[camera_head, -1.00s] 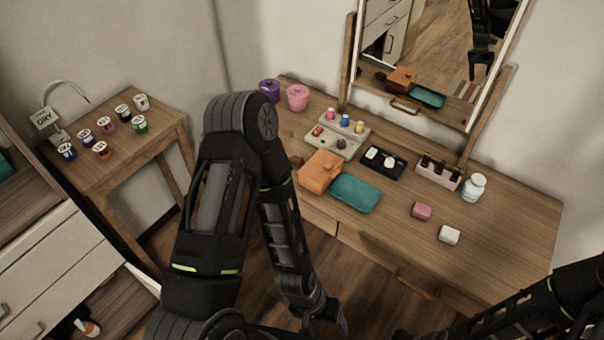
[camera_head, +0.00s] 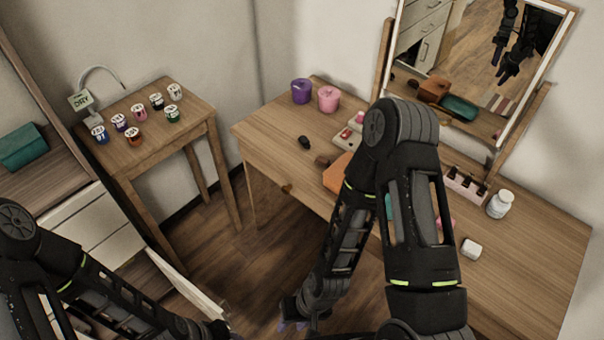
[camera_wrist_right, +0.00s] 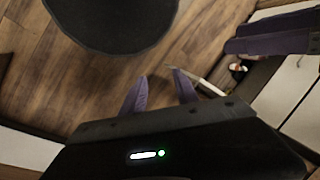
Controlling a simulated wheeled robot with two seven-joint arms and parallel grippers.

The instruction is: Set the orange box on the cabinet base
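The orange box (camera_head: 338,174) sits on the wooden dressing table (camera_head: 262,138). My right arm hides much of it. At the left stands a cabinet with white drawers (camera_head: 98,228). Its low wooden base (camera_head: 142,270) shows only in part behind my left arm. My right gripper (camera_head: 291,326) hangs low over the floor in front of the table, well below the box. In the right wrist view its two purple fingers (camera_wrist_right: 160,88) are apart with nothing between them. My left gripper (camera_head: 215,328) is at the bottom edge, near the cabinet, its fingers unclear.
A small side table (camera_head: 165,130) holds several small cups. The dressing table also bears purple (camera_head: 301,92) and pink (camera_head: 329,99) pots, a bottle rack (camera_head: 464,186), a white bottle (camera_head: 500,204) and a mirror (camera_head: 480,70). Floor (camera_head: 235,245) is clear between cabinet and table.

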